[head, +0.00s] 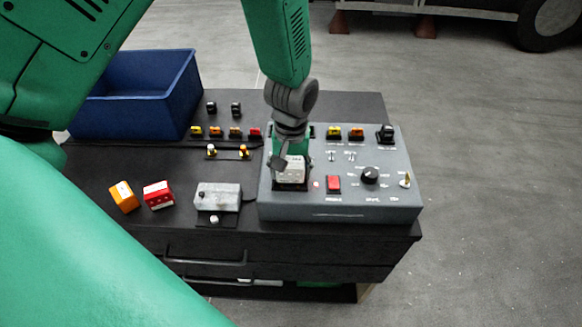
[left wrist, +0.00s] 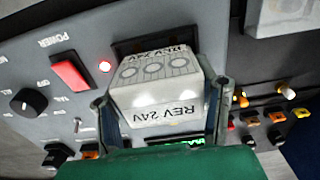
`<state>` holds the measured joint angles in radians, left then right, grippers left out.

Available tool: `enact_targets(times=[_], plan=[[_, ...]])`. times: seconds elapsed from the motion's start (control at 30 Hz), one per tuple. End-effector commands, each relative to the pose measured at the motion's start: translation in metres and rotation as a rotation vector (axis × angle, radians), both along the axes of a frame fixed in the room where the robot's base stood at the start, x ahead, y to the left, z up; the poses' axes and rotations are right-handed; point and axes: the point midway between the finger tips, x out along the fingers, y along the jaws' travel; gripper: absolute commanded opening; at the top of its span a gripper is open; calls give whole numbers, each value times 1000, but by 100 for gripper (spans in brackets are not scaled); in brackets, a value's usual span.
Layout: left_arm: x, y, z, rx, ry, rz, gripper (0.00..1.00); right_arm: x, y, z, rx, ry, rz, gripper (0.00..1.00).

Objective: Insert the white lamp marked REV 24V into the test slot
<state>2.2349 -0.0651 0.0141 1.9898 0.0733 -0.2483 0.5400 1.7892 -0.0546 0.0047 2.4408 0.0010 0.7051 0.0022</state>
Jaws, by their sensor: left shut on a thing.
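The white lamp marked REV 24V (left wrist: 158,88) is between the two fingers of my left gripper (left wrist: 162,118), which is shut on it. In the head view the lamp (head: 293,168) shows below my left gripper (head: 289,160), at the left part of the grey test panel (head: 340,205). The dark test slot (left wrist: 130,46) shows partly behind the lamp in the left wrist view; the lamp hides the rest. In the head view a dark edge of the slot (head: 290,187) shows below the lamp. I cannot tell how deep the lamp sits. My right gripper is not in view.
The panel carries a red power switch (head: 333,183), a lit red indicator (left wrist: 104,66) and a black knob (head: 369,175). A grey box (head: 218,196), red block (head: 158,194) and orange block (head: 123,196) lie left. A blue bin (head: 135,108) stands behind them.

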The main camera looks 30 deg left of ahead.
Motion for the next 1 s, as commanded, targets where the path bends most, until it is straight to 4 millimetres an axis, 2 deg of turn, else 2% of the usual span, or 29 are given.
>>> enact_targets(times=[0.73,0.77,1.0], plan=[[0,0,-8,0,0,0,22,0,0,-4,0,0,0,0],[0,0,-7,0,0,0,63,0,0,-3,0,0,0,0],[0,0,-7,0,0,0,63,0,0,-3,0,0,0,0]])
